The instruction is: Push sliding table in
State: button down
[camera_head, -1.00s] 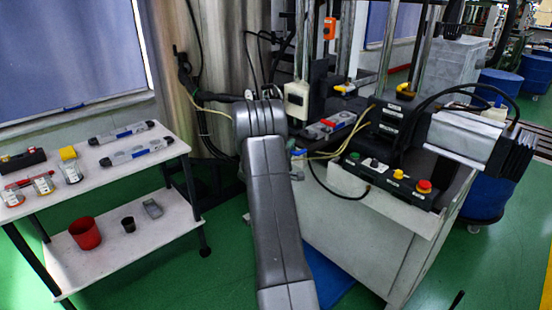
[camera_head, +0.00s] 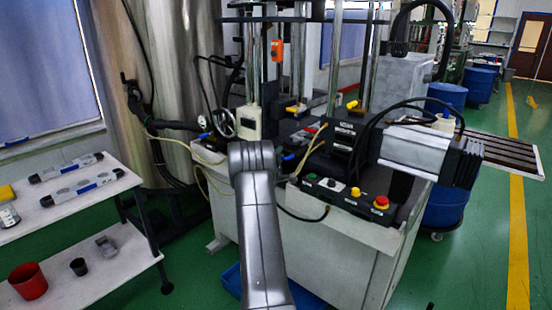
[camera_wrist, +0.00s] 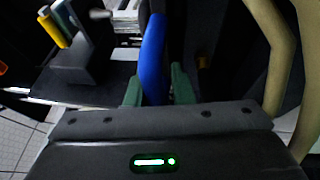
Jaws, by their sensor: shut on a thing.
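In the wrist view, the green-tipped fingers of my gripper (camera_wrist: 158,90) are closed around a blue handle (camera_wrist: 153,50), one finger on each side. The handle stands up between them. In the head view, my grey arm reaches to the machine (camera_head: 330,240) and hides the gripper. A small blue handle end (camera_head: 288,157) shows just right of my arm, beside the machine's dark upper part. The sliding table itself is mostly hidden behind my arm, and I cannot tell how far out it is.
A control panel (camera_head: 345,192) with a red button and a large motor (camera_head: 420,150) sit at the machine's right. A white side table (camera_head: 95,200) stands at the left. Yellow and blue levers (camera_wrist: 53,27) show in the wrist view. Green floor lies open at the right.

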jog(key=shift+w+r, duration=0.1)
jog(key=shift+r, duration=0.65)
jog(key=c, duration=1.4)
grip_release()
jog(key=shift+w+f, duration=0.1)
jog(key=shift+d+f, duration=0.1)
jog(key=shift+f, duration=0.05)
jog(key=shift+f, duration=0.25)
jog(key=b+v, duration=0.1)
jog(key=v, duration=1.3)
jog(key=shift+b, duration=0.4)
jog(key=p+x, duration=0.1)
jog(key=x, duration=1.3)
jog(key=shift+p, duration=0.4)
jog(key=shift+f, duration=0.1)
